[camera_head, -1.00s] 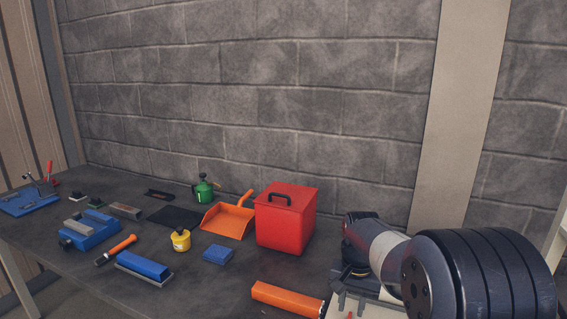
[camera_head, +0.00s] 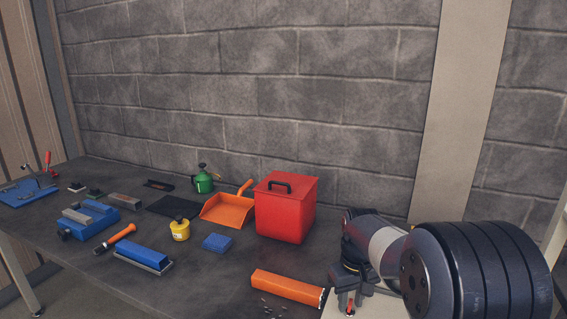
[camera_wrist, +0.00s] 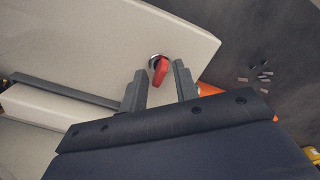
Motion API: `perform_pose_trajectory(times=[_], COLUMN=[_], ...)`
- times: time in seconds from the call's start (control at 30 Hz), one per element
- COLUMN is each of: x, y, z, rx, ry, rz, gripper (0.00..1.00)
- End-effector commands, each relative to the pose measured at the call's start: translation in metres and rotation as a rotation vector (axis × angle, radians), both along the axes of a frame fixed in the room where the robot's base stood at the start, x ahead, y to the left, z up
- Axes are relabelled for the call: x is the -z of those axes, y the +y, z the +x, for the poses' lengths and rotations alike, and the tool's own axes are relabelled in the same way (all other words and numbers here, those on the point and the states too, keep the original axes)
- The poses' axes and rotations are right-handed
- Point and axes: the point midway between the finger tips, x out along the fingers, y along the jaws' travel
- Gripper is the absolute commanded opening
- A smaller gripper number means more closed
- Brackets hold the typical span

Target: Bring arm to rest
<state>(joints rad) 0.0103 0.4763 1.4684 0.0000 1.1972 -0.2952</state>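My gripper (camera_wrist: 160,85) is open and empty in the wrist view, with its two dark fingers apart. A red knob (camera_wrist: 160,69) on a beige housing (camera_wrist: 110,40) shows beyond and between the fingertips; I cannot tell whether they touch it. In the head view my gripper (camera_head: 350,297) points down at the lower right, over the beige housing (camera_head: 370,309), with the red knob (camera_head: 350,309) just below the fingers. My dark arm fills the lower right corner.
A long orange piece (camera_head: 287,287) lies left of the housing, near small metal bits (camera_head: 268,306). A red lidded box (camera_head: 283,212) stands behind. An orange dustpan (camera_head: 227,211), yellow pot (camera_head: 180,230), blue block (camera_head: 217,243) and several tools lie further left. A block wall closes the back.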

Motion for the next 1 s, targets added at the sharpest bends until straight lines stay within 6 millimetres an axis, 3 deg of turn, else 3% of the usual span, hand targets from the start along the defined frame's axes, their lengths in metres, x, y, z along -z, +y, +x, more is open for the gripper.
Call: perform_pose_trajectory(times=[1.0], x=[0.0021], y=[0.0], z=[0.0001], rx=[-0.807], ry=[-0.002], rz=[0.0], gripper=[0.29])
